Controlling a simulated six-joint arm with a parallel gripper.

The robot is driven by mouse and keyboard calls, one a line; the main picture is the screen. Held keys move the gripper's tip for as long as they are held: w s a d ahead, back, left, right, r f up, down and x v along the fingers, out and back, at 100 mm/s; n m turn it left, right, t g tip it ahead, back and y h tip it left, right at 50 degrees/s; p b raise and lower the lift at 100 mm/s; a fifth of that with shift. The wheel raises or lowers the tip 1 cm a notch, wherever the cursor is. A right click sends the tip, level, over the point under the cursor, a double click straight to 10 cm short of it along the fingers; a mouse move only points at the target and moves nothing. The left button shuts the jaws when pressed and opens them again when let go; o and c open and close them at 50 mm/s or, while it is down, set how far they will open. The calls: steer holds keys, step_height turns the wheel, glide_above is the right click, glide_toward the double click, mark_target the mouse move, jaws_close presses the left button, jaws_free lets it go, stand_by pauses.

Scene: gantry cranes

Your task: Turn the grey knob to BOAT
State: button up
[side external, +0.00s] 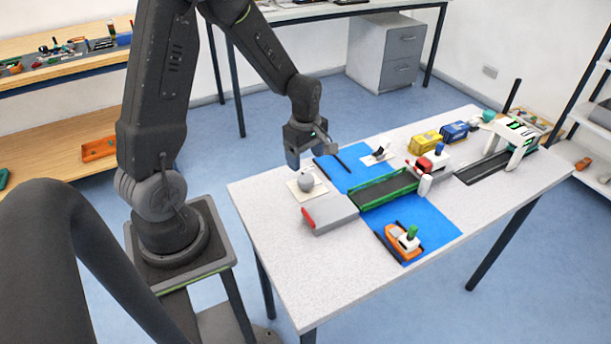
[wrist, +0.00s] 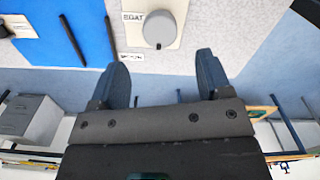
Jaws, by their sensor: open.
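The grey knob (side external: 306,184) sits on a cream plate (side external: 294,189) at the near left part of the table. In the wrist view the knob (wrist: 160,22) is at the top, with a small dark mark on its lower rim, pointing down in the picture. A label that seems to read BOAT (wrist: 133,17) is left of it. A second label (wrist: 131,56), too small to read, is below left. My gripper (side external: 309,158) is open and empty, above the table just behind the knob and apart from it. Its two fingers (wrist: 161,62) show below the knob in the wrist view.
A grey block with a red end (side external: 330,214) lies close to the plate. A green-sided bridge (side external: 385,188) crosses the blue mat (side external: 425,213), with an orange boat (side external: 404,240) on it. A black lever (side external: 379,152) stands on another plate. Yellow and blue boxes (side external: 440,135) are further right.

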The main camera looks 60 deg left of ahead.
mark_target(306, 177)
step_height(306, 177, down, 7)
steer(key=shift+r, duration=0.1)
steer(key=shift+c, duration=0.5)
steer(key=c, duration=0.8)
